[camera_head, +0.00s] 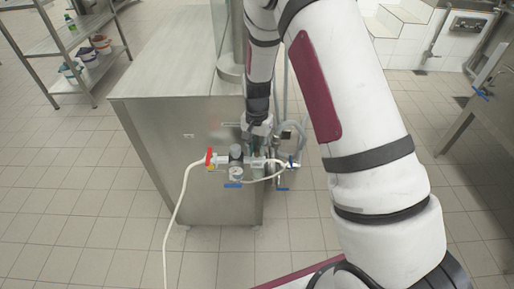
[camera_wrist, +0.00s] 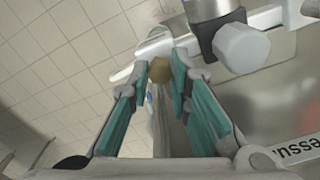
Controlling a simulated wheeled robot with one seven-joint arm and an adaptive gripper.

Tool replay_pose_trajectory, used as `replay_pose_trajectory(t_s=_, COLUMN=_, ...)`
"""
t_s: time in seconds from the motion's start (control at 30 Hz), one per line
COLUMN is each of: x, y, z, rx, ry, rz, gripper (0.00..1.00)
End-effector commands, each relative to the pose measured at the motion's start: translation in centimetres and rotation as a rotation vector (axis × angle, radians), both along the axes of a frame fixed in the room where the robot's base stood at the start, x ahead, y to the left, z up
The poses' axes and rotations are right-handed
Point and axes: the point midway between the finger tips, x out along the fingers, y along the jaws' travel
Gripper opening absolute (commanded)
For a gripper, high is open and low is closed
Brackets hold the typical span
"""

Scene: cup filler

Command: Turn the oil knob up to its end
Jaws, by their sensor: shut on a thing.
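My gripper (camera_wrist: 172,68) shows in the wrist view with its teal-padded fingers closed in on a small brownish knob (camera_wrist: 184,68). I take this to be the oil knob; no label names it. Its turning position cannot be read. In the head view my gripper (camera_head: 252,140) is at the front of the steel cabinet (camera_head: 214,204), just above the pipe fittings. There the held knob is hidden by the gripper and arm.
A grey faceted knob (camera_wrist: 242,47) sits close by, right of my fingers. The fittings carry a red ring (camera_head: 209,158), a gauge (camera_head: 236,173) and a blue handle (camera_head: 233,185). A pale hose (camera_head: 178,206) hangs to the floor. A shelf rack (camera_head: 72,50) stands far left.

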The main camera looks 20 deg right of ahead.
Motion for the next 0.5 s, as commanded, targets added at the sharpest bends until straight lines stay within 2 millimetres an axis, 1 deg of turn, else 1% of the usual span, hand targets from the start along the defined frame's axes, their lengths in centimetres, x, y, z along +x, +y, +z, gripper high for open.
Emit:
replay_pose_trajectory(t_s=0.03, x=-0.02, y=0.01, z=-0.02, rx=0.001, ry=0.001, rz=-0.001, gripper=0.00)
replay_pose_trajectory(t_s=0.07, x=-0.02, y=0.01, z=-0.02, rx=0.001, ry=0.001, rz=-0.001, gripper=0.25)
replay_pose_trajectory(t_s=0.1, x=-0.02, y=0.01, z=-0.02, rx=0.001, ry=0.001, rz=-0.001, gripper=0.34)
replay_pose_trajectory(t_s=0.13, x=-0.02, y=0.01, z=-0.02, rx=0.001, ry=0.001, rz=-0.001, gripper=0.39)
replay_pose_trajectory(t_s=0.4, x=-0.02, y=0.01, z=0.01, rx=0.001, ry=0.001, rz=0.000, gripper=0.39)
replay_pose_trajectory(t_s=0.5, x=0.03, y=0.02, z=0.38, rx=0.000, ry=-0.001, rz=0.000, gripper=0.39)
